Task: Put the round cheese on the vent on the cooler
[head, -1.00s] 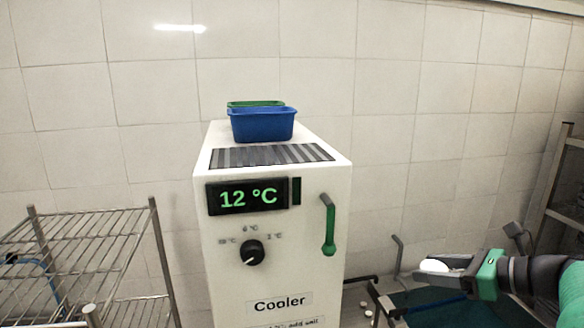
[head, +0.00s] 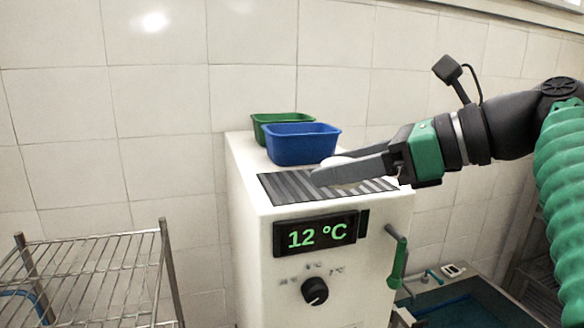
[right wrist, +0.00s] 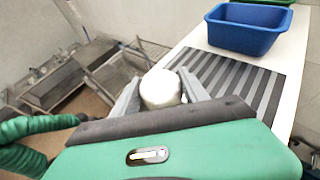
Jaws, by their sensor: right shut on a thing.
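The white cooler (head: 330,275) stands in the middle of the head view, with a dark striped vent (head: 285,188) on its top. My right gripper (head: 335,175) reaches in from the right over the vent. It is shut on the white round cheese (head: 345,162), which is mostly hidden behind a finger. In the right wrist view the cheese (right wrist: 161,89) sits between the two fingers, and the vent (right wrist: 235,80) lies to the right of it. I cannot tell whether the cheese touches the vent. My left gripper is not in view.
A blue basket (head: 302,145) and a green basket (head: 268,124) stand on the cooler behind the vent, close to my right fingers. A wire rack (head: 95,270) is at the left. A teal basin (head: 470,300) is at the lower right.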

